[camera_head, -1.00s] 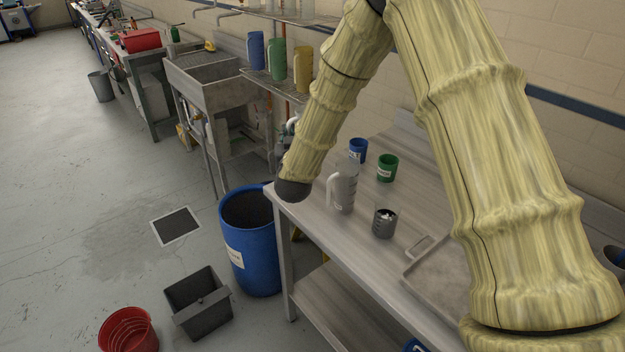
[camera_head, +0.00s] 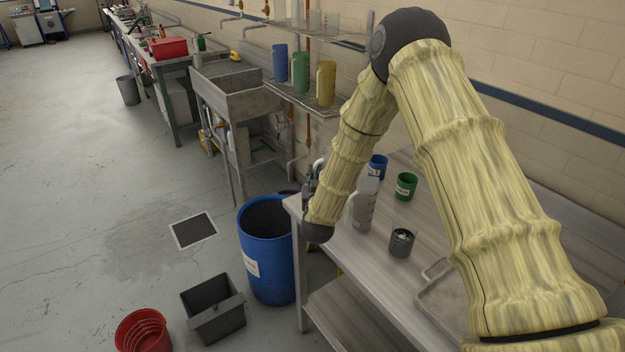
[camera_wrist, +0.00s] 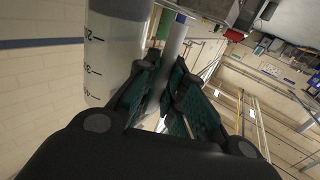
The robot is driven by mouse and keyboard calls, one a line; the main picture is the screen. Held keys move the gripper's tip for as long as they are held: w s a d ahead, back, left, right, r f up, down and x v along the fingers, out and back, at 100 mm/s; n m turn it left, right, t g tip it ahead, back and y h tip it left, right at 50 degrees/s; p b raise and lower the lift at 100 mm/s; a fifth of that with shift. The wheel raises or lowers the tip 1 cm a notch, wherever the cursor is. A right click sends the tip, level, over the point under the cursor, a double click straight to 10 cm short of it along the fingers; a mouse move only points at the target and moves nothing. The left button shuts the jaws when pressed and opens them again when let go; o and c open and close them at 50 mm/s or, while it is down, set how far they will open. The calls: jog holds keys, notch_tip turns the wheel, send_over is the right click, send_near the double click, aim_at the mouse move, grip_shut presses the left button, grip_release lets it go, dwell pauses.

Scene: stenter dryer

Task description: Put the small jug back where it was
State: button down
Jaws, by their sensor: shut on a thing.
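My gripper (camera_wrist: 164,68) is shut on the pale upright handle of the small jug (camera_wrist: 108,50), a translucent jug with dark graduation marks at the left of the wrist view. In the head view my gripper (camera_head: 308,190) is mostly hidden behind my arm, near the left end of the steel table (camera_head: 378,270). Only a small pale piece that may be the held jug shows above it there. Another translucent jug (camera_head: 363,203) with a handle stands upright on the table, just right of my forearm. I cannot tell how high the held jug is.
A dark grey cup (camera_head: 401,243), a green cup (camera_head: 405,187) and a blue cup (camera_head: 378,167) stand on the table, with a metal tray (camera_head: 450,300) to the right. A blue barrel (camera_head: 268,260) stands beside the table. A wire shelf (camera_head: 300,97) holds coloured jugs above.

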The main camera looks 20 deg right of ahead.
jog(key=shift+f, duration=1.1)
jog(key=c, duration=1.5)
grip_release()
jog(key=shift+b+v, duration=1.8)
jog(key=shift+v, duration=4.2)
jog(key=shift+a, duration=0.1)
